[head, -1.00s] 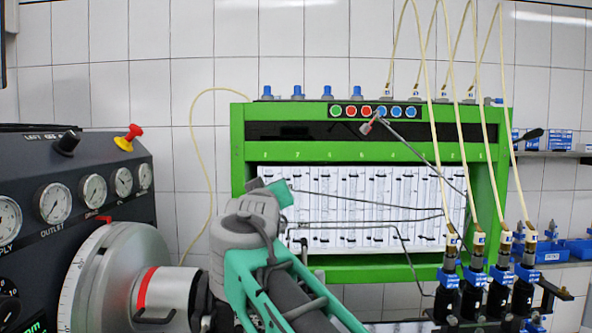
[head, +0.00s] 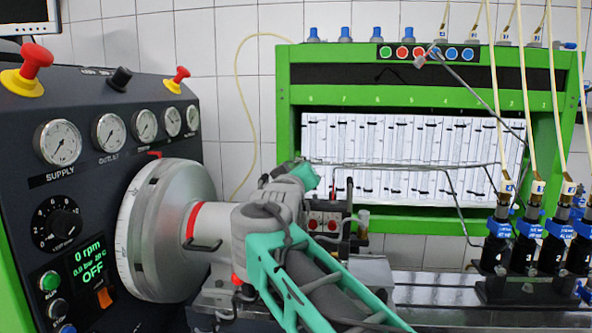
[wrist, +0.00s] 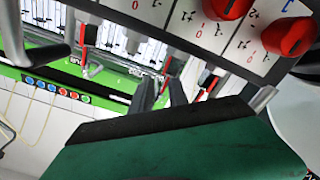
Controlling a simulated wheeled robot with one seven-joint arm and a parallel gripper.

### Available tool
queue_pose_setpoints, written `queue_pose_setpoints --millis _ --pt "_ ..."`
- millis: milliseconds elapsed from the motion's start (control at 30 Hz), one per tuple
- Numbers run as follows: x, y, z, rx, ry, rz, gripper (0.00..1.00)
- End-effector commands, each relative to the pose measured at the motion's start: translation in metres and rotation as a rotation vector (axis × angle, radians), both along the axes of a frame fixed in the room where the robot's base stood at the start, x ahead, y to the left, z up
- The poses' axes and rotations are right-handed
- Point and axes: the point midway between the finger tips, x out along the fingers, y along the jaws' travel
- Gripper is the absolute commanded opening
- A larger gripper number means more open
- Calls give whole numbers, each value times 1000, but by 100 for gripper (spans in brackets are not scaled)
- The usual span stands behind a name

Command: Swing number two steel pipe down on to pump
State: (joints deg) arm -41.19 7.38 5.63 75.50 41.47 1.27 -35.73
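My gripper (wrist: 162,88) shows in the wrist view as two short dark fingers with a narrow bright gap, apparently empty. In the head view its small teal hand (head: 303,174) is above and beside a red-and-black unit, probably the pump (head: 324,222); its fingertips are hard to make out. Thin bent steel pipes run right of the hand: one nearly level pipe (head: 410,164), one slanting from the buttons down to the right (head: 478,92). I cannot tell which is number two. In the wrist view, upright parts with red sleeves (wrist: 168,66) stand near the fingers.
The dark control panel (head: 60,200) and a big grey drum (head: 165,225) stand left. The green bench (head: 283,125) with glass tubes is behind. Black numbered injectors (head: 530,250) with pale hoses stand right. Red knobs (wrist: 288,37) are close in the wrist view. The metal bed (head: 430,290) right of the pump looks clear.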

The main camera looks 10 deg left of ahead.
Motion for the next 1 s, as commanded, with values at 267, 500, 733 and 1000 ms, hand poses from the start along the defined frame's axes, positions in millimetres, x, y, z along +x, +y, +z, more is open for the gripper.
queue_pose_setpoints --millis 267,500,733,1000 --pt "0 3 -4 -2 4 4 29" --pt "-1 3 -1 1 0 6 29" --pt "-1 -3 21 28 -3 4 29" --pt "0 -26 80 126 -5 2 29"
